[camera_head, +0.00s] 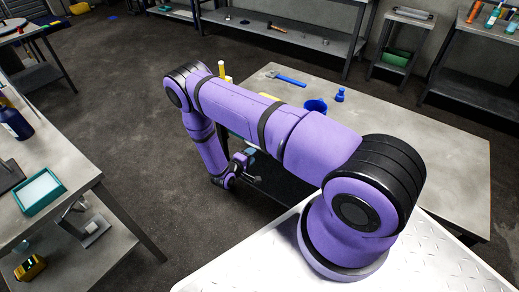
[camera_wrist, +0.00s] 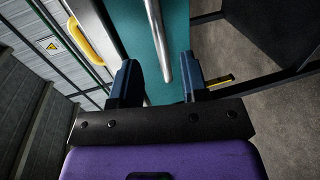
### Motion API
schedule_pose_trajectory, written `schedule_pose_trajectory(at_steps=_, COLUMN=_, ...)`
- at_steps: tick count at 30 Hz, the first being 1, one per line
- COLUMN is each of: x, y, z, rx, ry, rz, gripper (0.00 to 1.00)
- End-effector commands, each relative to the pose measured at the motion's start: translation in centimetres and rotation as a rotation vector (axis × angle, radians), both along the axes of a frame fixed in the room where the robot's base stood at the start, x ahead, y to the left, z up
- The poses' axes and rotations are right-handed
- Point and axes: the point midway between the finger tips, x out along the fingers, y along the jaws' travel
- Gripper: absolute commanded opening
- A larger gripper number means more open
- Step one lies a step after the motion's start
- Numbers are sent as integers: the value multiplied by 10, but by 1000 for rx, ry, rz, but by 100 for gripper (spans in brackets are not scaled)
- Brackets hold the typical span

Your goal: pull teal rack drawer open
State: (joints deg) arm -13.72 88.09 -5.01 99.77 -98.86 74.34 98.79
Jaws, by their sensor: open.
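In the wrist view, the teal rack drawer (camera_wrist: 178,30) shows as a teal front with a long silver bar handle (camera_wrist: 158,40) running along it. My gripper (camera_wrist: 158,68) is open, with one blue finger on each side of the bar's near end. I cannot tell whether either finger touches the bar. In the head view my gripper (camera_head: 248,165) is low beside the grey workbench (camera_head: 420,140), and my arm and the bench hide most of the drawer.
A yellow handle (camera_wrist: 84,40) on a pale panel is left of the teal front, near a warning label (camera_wrist: 48,45). A small yellow piece (camera_wrist: 220,81) lies right of my gripper. Open floor (camera_head: 120,110) lies left.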

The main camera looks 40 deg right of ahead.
Motion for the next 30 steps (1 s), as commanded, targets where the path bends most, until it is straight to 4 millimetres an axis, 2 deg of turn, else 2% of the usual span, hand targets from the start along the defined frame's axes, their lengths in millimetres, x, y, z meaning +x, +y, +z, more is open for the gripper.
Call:
schedule_pose_trajectory(at_steps=6, x=13, y=-36, z=-8, rx=1, ry=-1, rz=-3, gripper=41)
schedule_pose_trajectory(at_steps=12, x=21, y=-57, z=-13, rx=0, ry=-1, rz=-1, gripper=41)
schedule_pose_trajectory(at_steps=25, x=24, y=-65, z=-14, rx=1, ry=0, rz=0, gripper=41)
schedule_pose_trajectory(at_steps=30, x=24, y=-64, z=-14, rx=1, ry=0, rz=0, gripper=2)
